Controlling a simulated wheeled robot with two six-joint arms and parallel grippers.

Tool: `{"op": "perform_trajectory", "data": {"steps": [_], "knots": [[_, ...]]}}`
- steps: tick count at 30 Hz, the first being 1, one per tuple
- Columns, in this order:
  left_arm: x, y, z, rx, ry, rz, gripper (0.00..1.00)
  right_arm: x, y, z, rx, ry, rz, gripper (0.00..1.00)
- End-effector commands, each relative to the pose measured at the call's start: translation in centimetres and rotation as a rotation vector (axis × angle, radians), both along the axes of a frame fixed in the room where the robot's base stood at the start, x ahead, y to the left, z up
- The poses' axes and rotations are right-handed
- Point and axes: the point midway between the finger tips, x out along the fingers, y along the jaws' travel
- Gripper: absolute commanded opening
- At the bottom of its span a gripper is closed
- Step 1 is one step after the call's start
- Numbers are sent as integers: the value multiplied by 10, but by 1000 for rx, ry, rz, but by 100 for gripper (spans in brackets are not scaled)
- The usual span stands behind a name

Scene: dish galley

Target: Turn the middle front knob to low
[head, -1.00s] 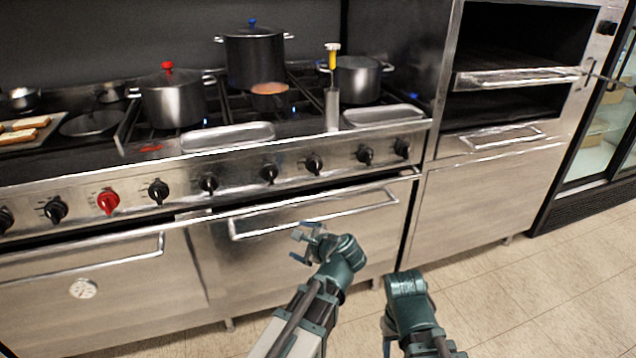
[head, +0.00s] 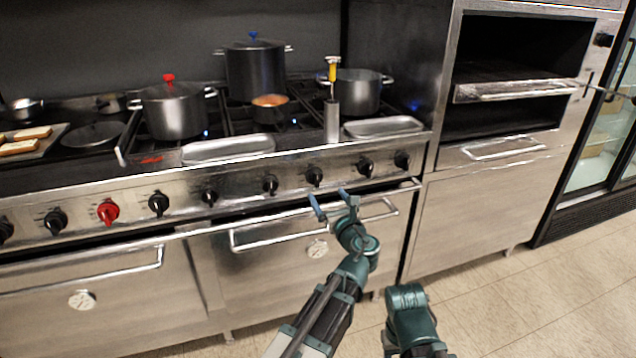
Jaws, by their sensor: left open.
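A row of black knobs runs along the range's front panel, with one red knob (head: 108,211) at left. Knobs near the middle of the view include one below the left tray (head: 210,197), another to its right (head: 270,185) and one beyond (head: 315,176). I cannot tell which is the middle front knob, and their settings are too small to read. My left gripper (head: 329,196) is open and empty, its fingers pointing up just below the knob beyond, in front of the oven door's top edge. My right arm shows at the bottom; its gripper is not visible.
A handle bar (head: 290,232) crosses the oven door behind my left arm. Above the panel are long trays (head: 228,148), a steel cylinder (head: 332,120) with a yellow-handled tool, and pots (head: 175,108). Small blue flames show on the burners. Floor is clear at right.

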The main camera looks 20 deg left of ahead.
Motion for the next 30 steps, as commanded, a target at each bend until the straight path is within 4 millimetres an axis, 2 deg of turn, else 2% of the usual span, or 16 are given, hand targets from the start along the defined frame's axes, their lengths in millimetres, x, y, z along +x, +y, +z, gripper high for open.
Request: {"op": "perform_trajectory", "data": {"steps": [1,3,12,18,27,28,30], "knots": [[13,7,0,-1,-1,4,94,0,0,0,0,0,0,54],[25,15,0,-1,-1,3,94,0,0,0,0,0,0,54],[62,41,0,-1,0,2,94,0,0,0,0,0,0,54],[71,48,0,-2,0,1,94,0,0,0,0,0,0,54],[72,49,0,-2,0,0,94,0,0,0,0,0,0,54],[72,49,0,-2,0,0,92,0,0,0,0,0,0,54],[72,49,0,-2,0,0,80,0,0,0,0,0,0,54]]}}
